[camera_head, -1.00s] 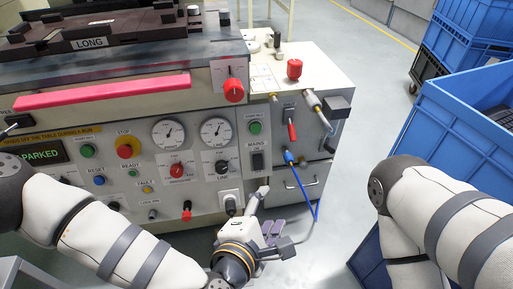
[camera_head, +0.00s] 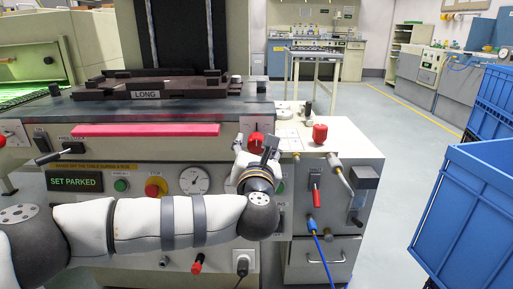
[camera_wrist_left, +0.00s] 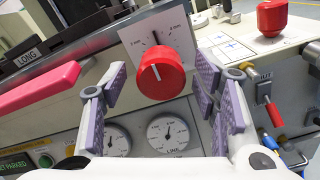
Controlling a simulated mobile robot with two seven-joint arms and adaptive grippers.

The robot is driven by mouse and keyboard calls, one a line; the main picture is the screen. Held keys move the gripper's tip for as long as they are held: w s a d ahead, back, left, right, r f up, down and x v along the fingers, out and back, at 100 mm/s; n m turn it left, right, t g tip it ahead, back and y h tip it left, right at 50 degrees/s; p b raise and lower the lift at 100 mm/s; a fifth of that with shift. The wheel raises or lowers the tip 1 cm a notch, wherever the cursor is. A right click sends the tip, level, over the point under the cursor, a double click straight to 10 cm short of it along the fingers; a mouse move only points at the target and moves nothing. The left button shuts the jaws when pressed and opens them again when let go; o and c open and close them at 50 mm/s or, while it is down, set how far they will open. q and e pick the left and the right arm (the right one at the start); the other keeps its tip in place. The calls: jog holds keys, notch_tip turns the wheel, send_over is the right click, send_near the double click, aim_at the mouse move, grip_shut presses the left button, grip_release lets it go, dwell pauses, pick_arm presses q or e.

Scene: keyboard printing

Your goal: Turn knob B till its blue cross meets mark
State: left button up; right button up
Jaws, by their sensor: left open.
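A round red knob (camera_head: 256,139) sits on a white scale plate at the right end of the machine's front edge. In the left wrist view the red knob (camera_wrist_left: 163,72) has a white pointer line, and the plate above it has a dark tick. I cannot read a letter B. My left gripper (camera_head: 257,150) is open in front of the knob. In the left wrist view its purple-padded fingers (camera_wrist_left: 155,92) stand either side of it, with gaps visible. Blue crosses (camera_wrist_left: 232,46) show on a white card to the right. My right gripper is out of view.
A second red knob (camera_head: 320,132) stands on the right-hand top. A red-handled lever (camera_head: 316,190) and a blue hose (camera_head: 318,240) are on the cabinet front. A pink bar (camera_head: 147,130) runs left of the knob. Blue crates (camera_head: 470,215) stand at right.

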pick_arm(q)
jog(key=shift+w, duration=0.5)
jog(key=c, duration=1.2)
